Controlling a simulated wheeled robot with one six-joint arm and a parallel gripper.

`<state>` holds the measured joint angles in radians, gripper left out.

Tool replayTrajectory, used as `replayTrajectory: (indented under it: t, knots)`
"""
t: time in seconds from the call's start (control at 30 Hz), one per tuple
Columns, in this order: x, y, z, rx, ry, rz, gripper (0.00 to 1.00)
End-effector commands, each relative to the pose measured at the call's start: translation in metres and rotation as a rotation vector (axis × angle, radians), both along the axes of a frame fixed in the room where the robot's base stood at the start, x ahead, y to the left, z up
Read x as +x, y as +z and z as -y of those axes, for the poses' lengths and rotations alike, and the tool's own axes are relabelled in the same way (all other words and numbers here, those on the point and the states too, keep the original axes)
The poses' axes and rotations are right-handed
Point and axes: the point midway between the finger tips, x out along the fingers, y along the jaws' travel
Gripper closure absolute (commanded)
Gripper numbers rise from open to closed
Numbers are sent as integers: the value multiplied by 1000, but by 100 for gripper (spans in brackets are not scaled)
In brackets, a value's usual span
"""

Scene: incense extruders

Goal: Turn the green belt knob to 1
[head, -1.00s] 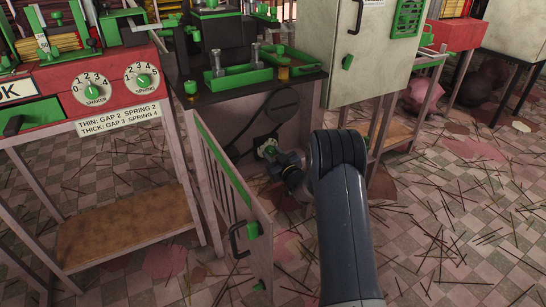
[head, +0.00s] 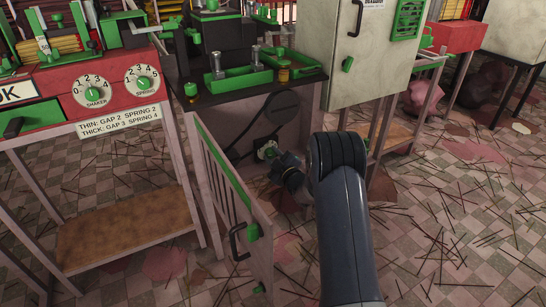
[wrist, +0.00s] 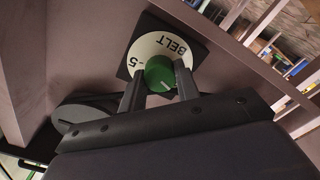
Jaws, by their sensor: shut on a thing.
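The green belt knob (wrist: 159,72) sits on a white round dial (wrist: 146,50) lettered BELT, upside down in the wrist view. A 5 shows at the dial's left; its other numbers are hidden or out of sight. A white pointer line on the knob points to the lower right in the wrist view. My gripper (wrist: 158,82) has one finger on each side of the knob and is shut on it. In the head view the dial (head: 268,149) is small, low inside the machine's open bay, with my gripper (head: 279,160) at it.
An open slatted door (head: 234,205) with a green latch stands left of my arm. A red console (head: 60,105) with shaker and spring dials is at left. A pale cabinet (head: 347,60) stands at right.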

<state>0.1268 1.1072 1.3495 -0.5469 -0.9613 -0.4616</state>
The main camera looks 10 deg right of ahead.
Motion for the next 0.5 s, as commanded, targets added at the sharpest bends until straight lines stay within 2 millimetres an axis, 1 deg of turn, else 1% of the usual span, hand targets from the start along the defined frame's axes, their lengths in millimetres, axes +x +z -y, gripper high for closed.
replayTrajectory:
  t: [0.37, 0.4, 0.5]
  knots:
    - [0, 0, 0, -5, 1, 3, 92]
    - [0, 0, 0, -5, 1, 3, 66]
    - [0, 0, 0, -5, 1, 2, 58]
